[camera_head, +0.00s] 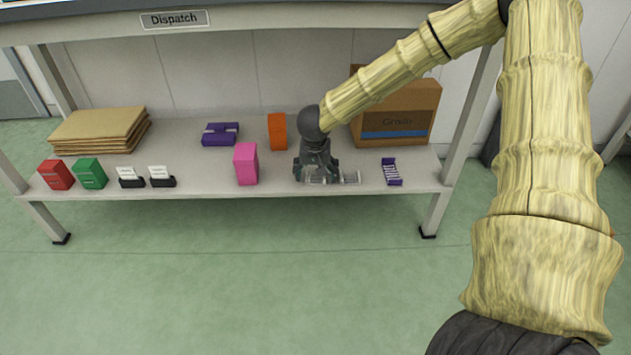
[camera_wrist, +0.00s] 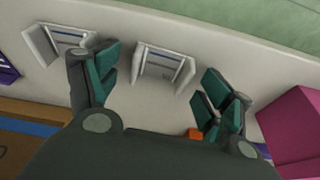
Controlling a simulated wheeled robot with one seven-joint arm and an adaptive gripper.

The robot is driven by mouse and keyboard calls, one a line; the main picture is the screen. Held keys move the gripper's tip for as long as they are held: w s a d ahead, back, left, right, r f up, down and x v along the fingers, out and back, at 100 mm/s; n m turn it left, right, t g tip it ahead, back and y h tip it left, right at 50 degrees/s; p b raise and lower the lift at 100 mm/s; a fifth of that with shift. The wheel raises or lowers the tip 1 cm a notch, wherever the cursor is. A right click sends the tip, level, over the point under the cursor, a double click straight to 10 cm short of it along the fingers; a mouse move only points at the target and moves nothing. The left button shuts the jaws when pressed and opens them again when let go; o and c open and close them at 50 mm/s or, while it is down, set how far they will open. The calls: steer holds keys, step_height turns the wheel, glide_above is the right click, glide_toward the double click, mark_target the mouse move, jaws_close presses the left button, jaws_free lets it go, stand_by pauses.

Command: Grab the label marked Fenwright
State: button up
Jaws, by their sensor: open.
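My gripper (camera_head: 316,172) is low over the lower shelf, fingers apart and empty. In the wrist view, its spread fingers (camera_wrist: 160,90) have one pale, open-sided holder (camera_wrist: 163,66) with thin dark stripes inside lying between and beyond them. A second similar holder (camera_wrist: 58,46) is beside the left finger and partly hidden by it. In the head view, one holder (camera_head: 350,178) shows to the right of my gripper, and the other is mostly hidden by the fingers. Two white cards (camera_head: 127,173) (camera_head: 159,172) stand in black holders at the left. I cannot read the name Fenwright anywhere.
A pink box (camera_head: 246,165) stands left of my gripper, and it also shows in the wrist view (camera_wrist: 292,128). An orange box (camera_head: 277,132) stands behind. A purple tray (camera_head: 391,172) and a cardboard box (camera_head: 405,112) are to the right. The upper shelf (camera_head: 300,15) hangs overhead.

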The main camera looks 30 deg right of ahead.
steer(key=c, duration=0.8)
steer(key=shift+r, duration=0.15)
